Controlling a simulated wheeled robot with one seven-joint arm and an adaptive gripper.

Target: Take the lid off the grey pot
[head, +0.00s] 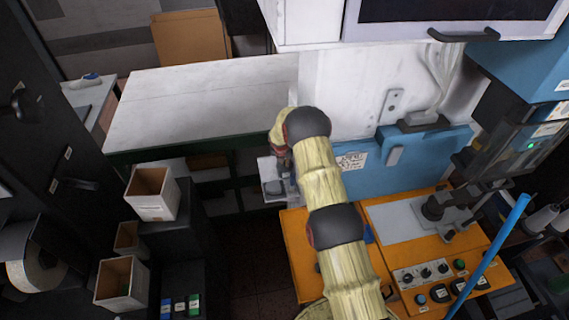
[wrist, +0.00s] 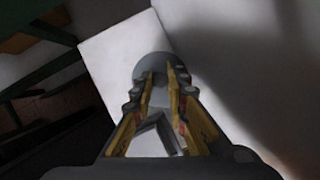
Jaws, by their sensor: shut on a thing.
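The grey pot (head: 274,188) stands on a small white surface low beside the bench, partly hidden by my wrist in the head view. In the wrist view a round grey top (wrist: 152,62), the pot with its lid, lies at my fingertips. My gripper (wrist: 158,84) points down at it, with its yellow fingers shut on the lid. The grip point itself is hidden between the fingers. I cannot tell whether the lid sits on the pot or is raised.
A white-topped bench (head: 200,95) stands at the left behind the pot. An orange machine table (head: 300,240) is close to its right, with a blue panel (head: 430,158) behind. Open boxes (head: 152,190) stand at the left.

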